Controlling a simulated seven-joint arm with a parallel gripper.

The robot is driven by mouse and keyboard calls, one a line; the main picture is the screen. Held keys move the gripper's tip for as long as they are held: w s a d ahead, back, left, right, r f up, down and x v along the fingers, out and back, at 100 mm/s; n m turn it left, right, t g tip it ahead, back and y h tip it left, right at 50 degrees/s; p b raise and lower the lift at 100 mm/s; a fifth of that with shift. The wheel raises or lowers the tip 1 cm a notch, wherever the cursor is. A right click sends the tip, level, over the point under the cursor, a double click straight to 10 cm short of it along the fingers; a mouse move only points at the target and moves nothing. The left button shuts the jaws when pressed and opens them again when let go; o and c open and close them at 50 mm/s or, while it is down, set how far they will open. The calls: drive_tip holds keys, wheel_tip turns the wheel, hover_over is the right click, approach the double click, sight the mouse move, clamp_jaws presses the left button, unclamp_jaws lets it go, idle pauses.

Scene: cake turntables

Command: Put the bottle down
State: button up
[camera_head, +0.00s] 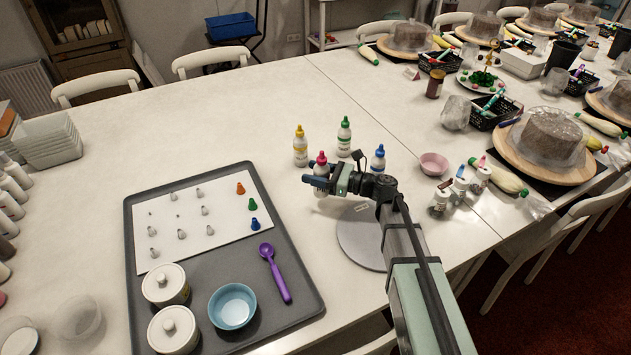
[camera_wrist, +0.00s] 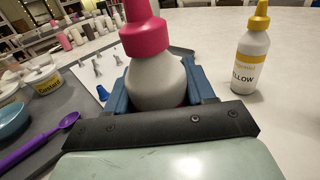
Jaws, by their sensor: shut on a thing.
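My gripper (camera_head: 319,182) is shut on a white bottle with a pink-red cap (camera_head: 321,159). In the wrist view the bottle (camera_wrist: 156,82) stands upright between the blue fingers, its cap toward the top edge. In the head view the gripper hides most of its body, and I cannot tell whether its base touches the table. A yellow-capped bottle (camera_head: 300,147) stands just behind and left of it, and a green-capped bottle (camera_head: 344,137) behind and right. A blue-capped bottle (camera_head: 378,160) stands to the right. The yellow one also shows in the wrist view (camera_wrist: 250,58).
A grey round turntable (camera_head: 358,236) lies below my arm. A dark tray (camera_head: 226,336) at left holds nozzles, white pots, a blue bowl (camera_head: 232,306) and a purple scoop (camera_head: 275,272). A pink bowl (camera_head: 434,163) and small bottles stand right. The table (camera_head: 230,120) behind is clear.

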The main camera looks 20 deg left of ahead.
sight(316, 165)
wheel_tip(316, 165, up, 5)
drive_tip(key=shift+f, duration=0.2)
drive_tip(key=shift+r, duration=0.25)
drive_tip(key=shift+w+d+r, duration=0.2)
drive_tip(key=shift+w+d, duration=0.05)
drive_tip(key=shift+d, duration=0.05)
drive_tip(key=w+d+m+t, duration=0.2)
drive_tip(key=w+d+t, duration=0.2)
drive_tip(key=d, duration=1.1)
drive_tip(key=s+d+r, duration=0.1)
drive_tip(key=s+d, duration=0.3)
drive_tip(key=d, duration=0.1)
drive_tip(key=s+n+g, duration=0.2)
drive_tip(key=s+g, duration=0.2)
drive_tip(key=s, duration=0.2)
drive_tip(key=shift+a+f, duration=0.2)
drive_tip(key=shift+f, duration=2.15)
drive_tip(key=shift+a+f, duration=0.2)
drive_tip(key=shift+f, duration=2.1)
drive_tip(key=shift+f, duration=0.1)
